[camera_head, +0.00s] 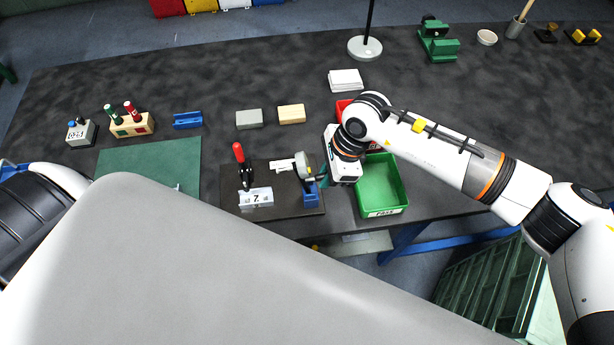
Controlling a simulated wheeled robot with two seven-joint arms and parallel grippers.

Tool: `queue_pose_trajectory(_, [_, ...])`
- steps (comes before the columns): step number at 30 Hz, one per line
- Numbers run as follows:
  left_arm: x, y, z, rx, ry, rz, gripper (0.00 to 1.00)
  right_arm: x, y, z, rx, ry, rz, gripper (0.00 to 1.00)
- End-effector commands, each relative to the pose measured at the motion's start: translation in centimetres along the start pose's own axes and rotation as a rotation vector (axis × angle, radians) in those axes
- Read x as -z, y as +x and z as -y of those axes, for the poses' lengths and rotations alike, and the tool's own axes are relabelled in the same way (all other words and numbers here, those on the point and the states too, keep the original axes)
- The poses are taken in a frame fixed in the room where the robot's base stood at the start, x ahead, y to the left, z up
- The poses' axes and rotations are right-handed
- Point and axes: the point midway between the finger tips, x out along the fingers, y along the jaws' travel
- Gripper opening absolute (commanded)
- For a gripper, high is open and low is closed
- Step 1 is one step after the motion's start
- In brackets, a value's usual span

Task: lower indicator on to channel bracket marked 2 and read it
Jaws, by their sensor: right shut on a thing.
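The channel bracket (256,197), pale and marked with what reads as a 2, sits at the front of a dark fixture plate (284,208), below a red-handled clamp (240,153). My right gripper (321,178) is at the right side of the plate, to the right of the bracket and apart from it. It is shut on the indicator (303,166), a small grey round-faced piece, just above or at a blue block (311,195). I cannot tell whether indicator and block touch. The dial is too small to read. My left gripper is out of view.
A green bin (399,192) stands right of the plate, with a red bin (343,107) partly hidden behind my right arm. A green mat (135,165) lies left. Grey (249,119) and tan (292,114) blocks stand behind. My own pale body part covers the lower foreground.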

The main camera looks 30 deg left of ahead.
Motion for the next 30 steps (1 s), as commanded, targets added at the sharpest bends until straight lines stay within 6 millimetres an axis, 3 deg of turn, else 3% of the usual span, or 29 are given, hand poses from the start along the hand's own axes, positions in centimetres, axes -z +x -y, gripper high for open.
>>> queue_pose_trajectory(6, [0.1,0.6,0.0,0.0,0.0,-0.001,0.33,1.4,-0.2,-0.1,-0.006,-0.009,-0.016,0.0])
queue_pose_trajectory(30, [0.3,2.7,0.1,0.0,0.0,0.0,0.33,3.8,-0.1,0.0,-0.005,-0.008,-0.017,0.0])
